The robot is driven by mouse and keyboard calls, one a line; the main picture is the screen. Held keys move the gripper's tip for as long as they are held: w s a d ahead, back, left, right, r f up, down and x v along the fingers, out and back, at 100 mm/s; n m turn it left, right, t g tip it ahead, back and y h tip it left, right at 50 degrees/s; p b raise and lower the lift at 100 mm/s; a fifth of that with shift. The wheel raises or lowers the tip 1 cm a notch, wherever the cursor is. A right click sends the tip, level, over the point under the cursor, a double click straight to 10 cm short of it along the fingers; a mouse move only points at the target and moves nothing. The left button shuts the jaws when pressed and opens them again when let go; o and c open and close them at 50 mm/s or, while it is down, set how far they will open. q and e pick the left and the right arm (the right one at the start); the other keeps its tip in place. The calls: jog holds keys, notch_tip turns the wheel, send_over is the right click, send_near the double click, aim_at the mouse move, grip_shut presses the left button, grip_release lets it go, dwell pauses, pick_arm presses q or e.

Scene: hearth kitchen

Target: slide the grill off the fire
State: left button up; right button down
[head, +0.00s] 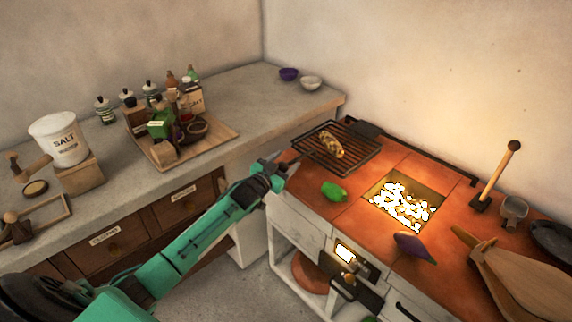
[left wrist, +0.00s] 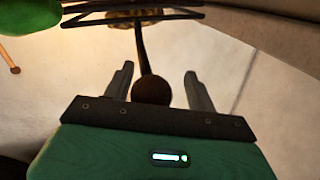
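The black wire grill (head: 364,159) lies on the orange tiled hearth top, to the left of the fire opening and apart from it. A browned piece of food (head: 331,146) rests on it. The glowing coals (head: 403,203) are uncovered in the square opening. My left gripper (head: 279,163) is at the grill's left side, by its handle. In the left wrist view, the gripper (left wrist: 159,86) is open. The handle's dark round knob (left wrist: 151,91) shows between its fingers, with a gap on each side. The grill's wires (left wrist: 85,17) show beyond. My right gripper is out of view.
A green pepper (head: 334,191) lies in front of the grill, and a purple eggplant (head: 414,247) lies in front of the fire. Bellows (head: 518,275) and a wooden-handled tool (head: 495,176) stand to the right. The grey counter (head: 262,93) holds a loaded tray (head: 217,137).

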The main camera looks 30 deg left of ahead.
pick_arm(q)
jog(key=shift+s+d, duration=0.1)
jog(key=shift+d, duration=0.05)
jog(key=shift+s+f, duration=0.1)
jog(key=shift+s, duration=0.35)
jog(key=s+a, duration=0.2)
jog(key=s, duration=1)
jog(key=shift+s, duration=0.3)
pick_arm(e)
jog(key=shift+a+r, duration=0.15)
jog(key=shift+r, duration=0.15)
pick_arm(q)
jog(key=shift+a, duration=0.1)
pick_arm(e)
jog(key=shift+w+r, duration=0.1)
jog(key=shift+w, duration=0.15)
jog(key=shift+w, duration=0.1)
